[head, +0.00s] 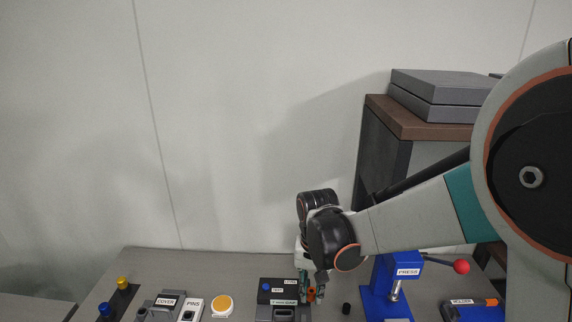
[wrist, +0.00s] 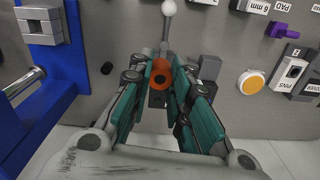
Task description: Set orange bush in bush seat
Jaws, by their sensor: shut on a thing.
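The orange bush (wrist: 161,76) shows in the wrist view as a short ring with a dark bore, between the teal fingers of my gripper (wrist: 163,84). My gripper is shut on it. In the head view my gripper (head: 312,284) points down beside a dark labelled block (head: 278,288), with a little orange (head: 311,295) showing at the fingertips. I cannot tell which part is the bush seat; no label that I can read names it. What lies directly under the bush is hidden by the fingers.
A blue press (head: 372,300) with a red-knobbed lever stands to the right of my gripper. A small black cylinder (head: 346,308) stands between them. A yellow button (head: 222,305), PINS box (head: 190,309) and COVER fixture (head: 160,308) lie left. A grey cabinet stands behind.

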